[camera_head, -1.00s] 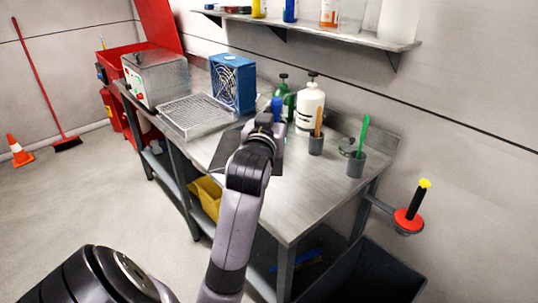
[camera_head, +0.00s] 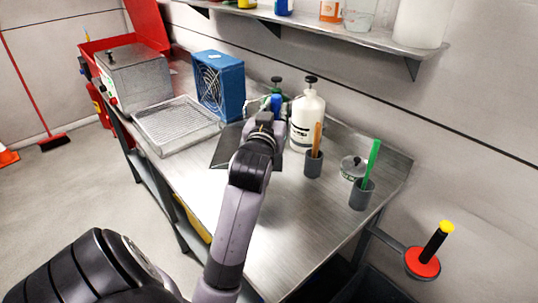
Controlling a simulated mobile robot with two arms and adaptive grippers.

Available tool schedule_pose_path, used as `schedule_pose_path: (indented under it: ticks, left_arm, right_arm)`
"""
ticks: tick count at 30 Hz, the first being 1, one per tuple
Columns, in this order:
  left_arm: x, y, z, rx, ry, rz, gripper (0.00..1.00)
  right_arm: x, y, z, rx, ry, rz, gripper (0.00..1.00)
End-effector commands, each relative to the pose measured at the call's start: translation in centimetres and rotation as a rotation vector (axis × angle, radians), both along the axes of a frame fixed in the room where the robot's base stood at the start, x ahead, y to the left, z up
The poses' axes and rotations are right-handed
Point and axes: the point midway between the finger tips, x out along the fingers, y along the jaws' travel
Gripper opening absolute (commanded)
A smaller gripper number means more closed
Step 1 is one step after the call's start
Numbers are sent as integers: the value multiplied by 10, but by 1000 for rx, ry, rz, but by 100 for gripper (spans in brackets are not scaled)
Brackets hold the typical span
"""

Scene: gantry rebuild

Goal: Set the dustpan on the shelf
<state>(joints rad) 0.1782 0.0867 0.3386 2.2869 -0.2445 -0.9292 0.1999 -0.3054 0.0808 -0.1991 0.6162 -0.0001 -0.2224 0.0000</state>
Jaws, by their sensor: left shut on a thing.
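My left gripper (camera_head: 270,120) is over the middle of the steel bench, seen from behind and largely hidden by its own wrist. It is shut on the dustpan (camera_head: 229,148), a dark flat pan that shows on both sides of the wrist. A blue part, apparently its handle, sticks up at the fingers. I cannot tell whether the pan touches the bench. The wall shelf (camera_head: 380,40) runs along the top of the view, above and behind the gripper. My right gripper is not in view.
On the shelf stand several bottles and a white container (camera_head: 420,22). On the bench (camera_head: 255,220) are a blue fan box (camera_head: 219,85), a wire tray (camera_head: 176,125), a white pump bottle (camera_head: 307,118), and cups with an orange and a green handle. The front of the bench is clear.

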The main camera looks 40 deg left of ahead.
Motion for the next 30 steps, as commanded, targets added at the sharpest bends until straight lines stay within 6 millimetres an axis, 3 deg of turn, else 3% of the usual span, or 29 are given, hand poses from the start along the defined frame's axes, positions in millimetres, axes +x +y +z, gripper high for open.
schedule_pose_path:
  ticks: [3, 12, 30]
  left_arm:
    - [-1, 0, -33, 1, 3, 0, 0]
    - [-1, -1, -97, 4, -2, -1, 0]
    - [0, -1, -156, 5, -6, -2, 0]
  right_arm:
    - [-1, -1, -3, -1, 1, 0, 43]
    - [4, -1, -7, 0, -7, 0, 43]
    - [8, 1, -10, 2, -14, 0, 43]
